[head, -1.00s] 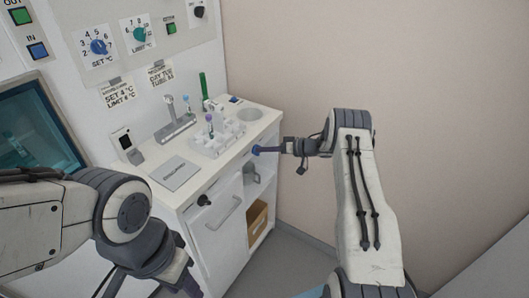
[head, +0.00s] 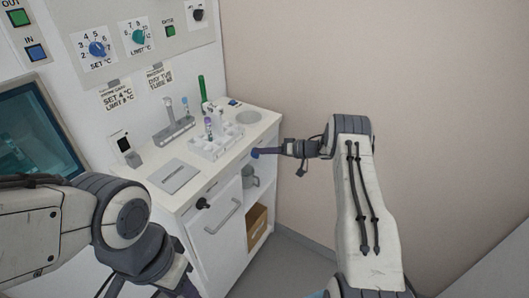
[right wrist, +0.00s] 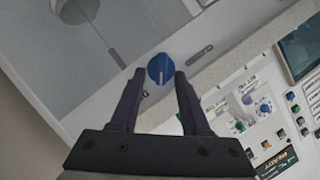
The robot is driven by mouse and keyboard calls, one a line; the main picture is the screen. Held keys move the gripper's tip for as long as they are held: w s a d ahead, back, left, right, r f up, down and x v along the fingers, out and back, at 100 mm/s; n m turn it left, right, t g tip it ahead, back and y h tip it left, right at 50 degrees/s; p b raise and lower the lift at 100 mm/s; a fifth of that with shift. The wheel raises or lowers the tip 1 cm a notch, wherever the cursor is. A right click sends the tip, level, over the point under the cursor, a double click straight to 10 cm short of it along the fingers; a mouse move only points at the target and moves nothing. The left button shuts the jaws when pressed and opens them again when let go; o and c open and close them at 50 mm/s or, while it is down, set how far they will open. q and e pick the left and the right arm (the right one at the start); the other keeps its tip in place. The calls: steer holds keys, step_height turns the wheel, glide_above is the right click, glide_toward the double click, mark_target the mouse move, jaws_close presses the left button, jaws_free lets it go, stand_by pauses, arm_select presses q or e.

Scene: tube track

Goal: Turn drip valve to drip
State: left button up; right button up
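A round blue knob (right wrist: 161,69) with a pale pointer line sits on the white cabinet's front, and I take it for the drip valve. In the right wrist view it lies between and just beyond my right gripper's fingertips (right wrist: 158,74). The fingers are apart, with a gap visible on each side of the knob. In the head view the knob (head: 255,153) shows small at the tip of my right gripper (head: 266,152), below the counter edge. The pointer's setting cannot be read against its labels. My left gripper (head: 183,288) is mostly cut off at the bottom edge.
The counter (head: 210,178) carries a white tube rack (head: 218,147), a green tube (head: 202,88), a pipette stand (head: 174,132) and a grey plate (head: 173,174). A cabinet door with handle (head: 222,218) and an open shelf with a box (head: 257,228) lie below. Floor is clear at right.

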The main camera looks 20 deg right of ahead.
steer(key=b+v, duration=0.1)
steer(key=v, duration=0.9)
steer(key=shift+d, duration=0.2)
